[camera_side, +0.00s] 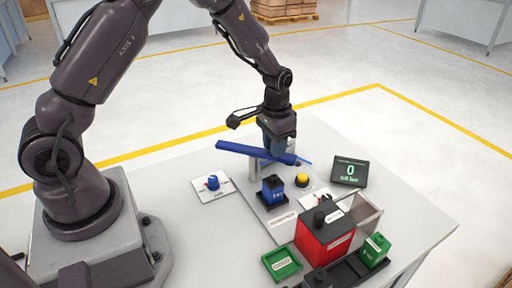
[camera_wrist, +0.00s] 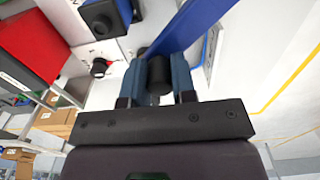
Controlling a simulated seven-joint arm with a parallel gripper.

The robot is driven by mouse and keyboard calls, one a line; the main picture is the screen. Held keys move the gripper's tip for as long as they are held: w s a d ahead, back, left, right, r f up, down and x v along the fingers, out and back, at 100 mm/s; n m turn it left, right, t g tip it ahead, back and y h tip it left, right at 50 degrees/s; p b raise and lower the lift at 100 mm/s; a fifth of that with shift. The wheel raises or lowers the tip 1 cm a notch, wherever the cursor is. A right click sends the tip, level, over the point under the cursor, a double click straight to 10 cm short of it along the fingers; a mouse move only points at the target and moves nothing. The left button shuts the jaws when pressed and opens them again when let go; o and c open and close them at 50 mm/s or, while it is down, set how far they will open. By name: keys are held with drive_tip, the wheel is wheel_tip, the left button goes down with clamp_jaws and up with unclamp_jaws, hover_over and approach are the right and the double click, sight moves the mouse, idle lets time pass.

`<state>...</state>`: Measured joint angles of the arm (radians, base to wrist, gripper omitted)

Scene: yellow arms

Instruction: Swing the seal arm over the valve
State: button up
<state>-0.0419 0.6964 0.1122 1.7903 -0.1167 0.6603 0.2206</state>
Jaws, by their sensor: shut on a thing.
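The seal arm, a long blue bar (camera_side: 240,149), lies roughly level above the white fixture plate, its free end pointing left in the side view. It also shows as a blue strip (camera_wrist: 188,28) in the wrist view. My gripper (camera_side: 281,150) is at the bar's right end, pointing down. In the wrist view my gripper (camera_wrist: 158,80) has its blue fingers on either side of a black cylindrical knob (camera_wrist: 158,72) beside the bar and is shut on it. A blue block (camera_side: 273,188) with a black top stands below the bar. I cannot tell which part is the valve.
A blue knob (camera_side: 212,183) sits on a white plate at left. A yellow button (camera_side: 302,180) and a display reading 0 (camera_side: 350,171) are to the right. A red box (camera_side: 324,240), green tray (camera_side: 281,264) and green block (camera_side: 375,249) stand in front. The table's left middle is clear.

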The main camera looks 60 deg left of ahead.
sight(264, 152)
drive_tip(key=shift+s+d, duration=0.4)
drive_tip(key=shift+s, duration=0.15)
drive_tip(key=shift+s+d, duration=0.25)
drive_tip(key=shift+s, duration=0.35)
drive_tip(key=shift+s+d, duration=0.1)
drive_tip(key=shift+s, duration=0.75)
drive_tip(key=o, duration=0.5)
drive_tip(key=shift+o, duration=0.2)
